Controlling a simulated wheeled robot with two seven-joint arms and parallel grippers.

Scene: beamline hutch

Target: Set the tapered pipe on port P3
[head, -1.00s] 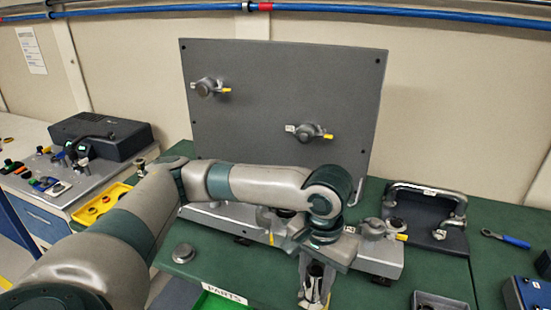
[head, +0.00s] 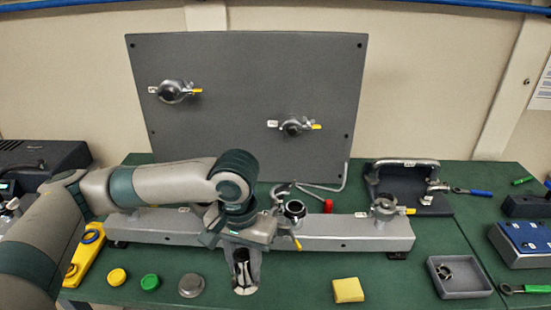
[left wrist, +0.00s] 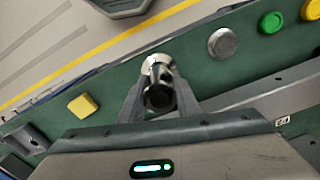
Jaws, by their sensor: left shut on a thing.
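My left gripper (head: 242,268) is shut on the tapered pipe (head: 244,288), a short shiny metal piece, in front of the grey rail (head: 340,232). In the left wrist view the pipe (left wrist: 155,66) stands between the two fingers, its dark round opening facing the camera. A port with an open clamp (head: 295,208) is on the rail, right of and behind the gripper. Another clamped port (head: 384,208) is at the rail's right end. The upright panel has two more clamped ports, upper left (head: 174,91) and lower right (head: 293,126). The port labels are too small to read. My right gripper is out of view.
A yellow block (head: 348,290), a grey tray (head: 460,281), a grey disc (head: 191,286), and green (head: 150,282) and yellow (head: 117,277) caps lie in front of the rail. A handled dark stand (head: 408,192) is behind right. The green bench front centre is mostly clear.

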